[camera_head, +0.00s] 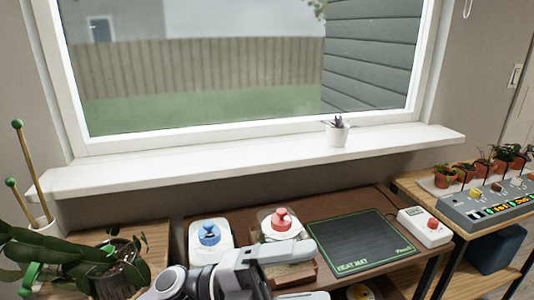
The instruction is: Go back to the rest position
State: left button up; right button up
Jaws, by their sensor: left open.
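My left gripper (320,270) is at the bottom middle, with its arm coming in from the lower left. Its two fingers are apart, pointing right, and I see nothing between them. It is in front of a red-knobbed lid (282,220) on a clear and white container, and hides part of what is below it. A white container with a blue knob (208,233) is to the left, behind my arm. My right gripper is not in view.
A dark heat mat (362,243) lies right of the gripper, beside a white box with a red button (432,223). A control panel (490,207) and potted seedlings (467,172) are far right. A leafy plant (125,262) is at left. A small pot (337,133) stands on the windowsill (230,159).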

pick_arm(q)
jog(key=w+a+f+n+t+y+p, duration=0.25)
jog(key=a+f+n+t+y, duration=0.3)
jog(key=n+t, duration=0.55)
jog(key=w+a+f+n+t+y+p, duration=0.1)
jog(key=w+a+f+n+t+y, duration=0.3)
jog(key=a+n+t, duration=0.65)
jog(key=s+a+f+n+g+y+p, duration=0.1)
jog(key=s+a+f+n+g+y, duration=0.3)
jog(key=s+f, duration=0.3)
jog(key=s+a+f+n+g+y, duration=0.5)
jog(key=s+f+n, duration=0.2)
jog(key=f, duration=0.5)
jog(key=shift+s+y+p, duration=0.35)
jog(key=shift+s, duration=0.15)
